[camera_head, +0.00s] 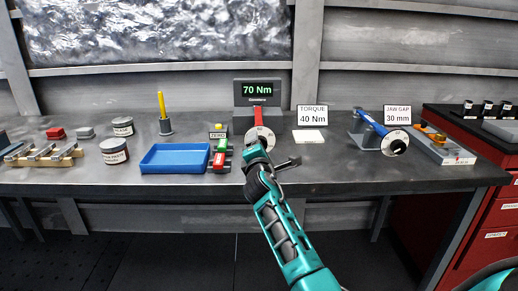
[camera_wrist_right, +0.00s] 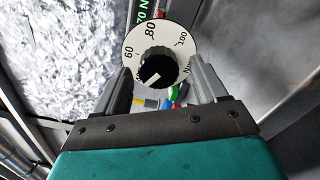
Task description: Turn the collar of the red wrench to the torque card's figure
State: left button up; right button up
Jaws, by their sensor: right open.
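The red wrench (camera_head: 257,117) stands at the bench's back under a display (camera_head: 258,90) reading 70 Nm. Its white dial (camera_wrist_right: 168,38) shows 60, 80 and 100 in the right wrist view. The black collar knob (camera_wrist_right: 158,66) at the dial's centre has a white mark pointing lower left. The torque card (camera_head: 311,116) reads 40 Nm. My right gripper (camera_head: 262,153) is in front of the dial, partly hiding it. In the right wrist view its open fingers (camera_wrist_right: 164,80) lie either side of the knob, with gaps visible. My left gripper is out of view.
Left of the wrench are a blue tray (camera_head: 174,158), a ZERO block (camera_head: 218,135) with green and red parts, and jars (camera_head: 114,151). To the right are a white pad (camera_head: 310,136), a blue wrench (camera_head: 371,122) and a JAW GAP card (camera_head: 397,114) reading 30 mm.

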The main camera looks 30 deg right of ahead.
jog(key=p+v, duration=0.1)
jog(key=v, duration=1.2)
jog(key=shift+d, duration=0.1)
jog(key=shift+c, duration=0.4)
dwell(1.3)
